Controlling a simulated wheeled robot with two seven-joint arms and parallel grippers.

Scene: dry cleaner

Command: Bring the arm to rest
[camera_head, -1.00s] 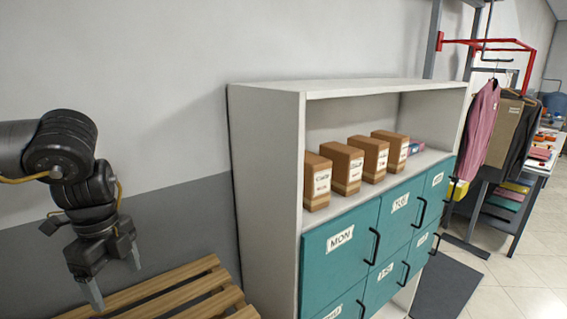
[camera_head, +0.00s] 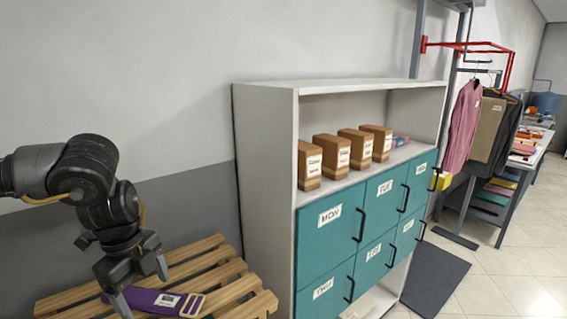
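My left gripper (camera_head: 143,283) hangs at the lower left of the head view, pointing down above a slatted wooden bench (camera_head: 219,250). A purple folded item with a white label (camera_head: 160,301) lies on the bench slats, below and behind the fingers in the picture. I cannot tell the exact gap between fingers and item. My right gripper is not in view.
A grey cabinet (camera_head: 265,190) with teal labelled doors (camera_head: 331,222) stands right of the bench. Brown boxes (camera_head: 330,155) sit on its open shelf. A dark mat (camera_head: 434,275) lies on the floor. A garment rack (camera_head: 465,47) and a table (camera_head: 530,150) stand beyond.

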